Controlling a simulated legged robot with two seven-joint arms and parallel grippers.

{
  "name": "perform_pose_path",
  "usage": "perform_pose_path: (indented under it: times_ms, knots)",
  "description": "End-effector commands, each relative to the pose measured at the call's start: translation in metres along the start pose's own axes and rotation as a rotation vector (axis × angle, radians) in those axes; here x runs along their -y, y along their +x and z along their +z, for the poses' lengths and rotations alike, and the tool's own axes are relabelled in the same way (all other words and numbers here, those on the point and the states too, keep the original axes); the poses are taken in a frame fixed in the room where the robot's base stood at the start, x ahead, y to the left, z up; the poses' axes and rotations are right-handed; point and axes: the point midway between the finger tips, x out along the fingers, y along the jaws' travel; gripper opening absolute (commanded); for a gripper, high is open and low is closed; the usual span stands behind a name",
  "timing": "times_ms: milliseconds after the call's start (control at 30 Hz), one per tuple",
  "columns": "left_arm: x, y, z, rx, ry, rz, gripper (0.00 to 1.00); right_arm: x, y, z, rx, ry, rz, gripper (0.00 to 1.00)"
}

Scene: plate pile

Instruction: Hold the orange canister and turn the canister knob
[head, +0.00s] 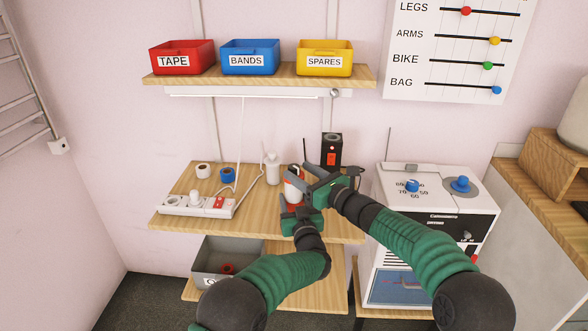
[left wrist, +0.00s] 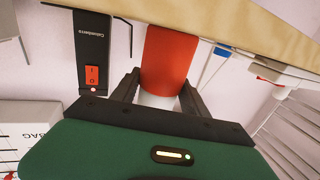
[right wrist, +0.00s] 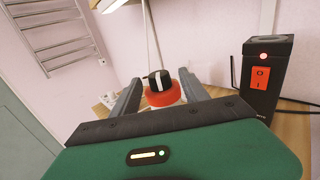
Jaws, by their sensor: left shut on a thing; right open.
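The orange canister (head: 292,189) stands on the wooden shelf, largely hidden by my grippers in the head view. My left gripper (head: 296,209) is shut around its lower body. In the left wrist view its orange body (left wrist: 172,58) and a white band (left wrist: 157,100) show between the fingers. My right gripper (head: 304,182) is open above the canister top. In the right wrist view the black knob (right wrist: 158,76) with a white stripe sits on the orange top (right wrist: 165,95), between and beyond the open fingers. Whether a finger touches the knob I cannot tell.
A black box with a red switch (head: 332,150) stands close behind the grippers. A white bottle (head: 272,170), tape rolls and a power strip (head: 190,206) are to the left. A white machine (head: 432,215) stands at right. A shelf with bins (head: 250,77) hangs above.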

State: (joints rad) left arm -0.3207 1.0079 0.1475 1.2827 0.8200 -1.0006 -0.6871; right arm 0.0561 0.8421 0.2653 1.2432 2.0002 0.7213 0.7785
Motion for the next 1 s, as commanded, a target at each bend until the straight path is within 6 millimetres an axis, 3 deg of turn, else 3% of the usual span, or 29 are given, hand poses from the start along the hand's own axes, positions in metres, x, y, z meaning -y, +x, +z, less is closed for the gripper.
perform_pose_path:
  times_ms: [200, 500, 900, 1000]
  knots:
    - [0.000, 0.000, -0.001, -0.002, -0.001, 0.000, 0.00, 0.000, 0.028, 0.000, -0.001, -0.001, 0.001, 0.53]
    - [0.000, 0.000, -0.001, -0.002, -0.001, 0.000, 0.00, 0.000, 0.032, 0.000, -0.002, -0.001, 0.000, 0.53]
    - [0.000, 0.000, -0.001, -0.002, -0.001, -0.001, 0.00, 0.000, 0.031, 0.000, -0.002, -0.002, -0.001, 0.02]
    - [0.000, 0.000, -0.002, -0.003, -0.001, -0.001, 0.00, 0.001, 0.031, 0.000, -0.002, -0.002, -0.002, 0.00]
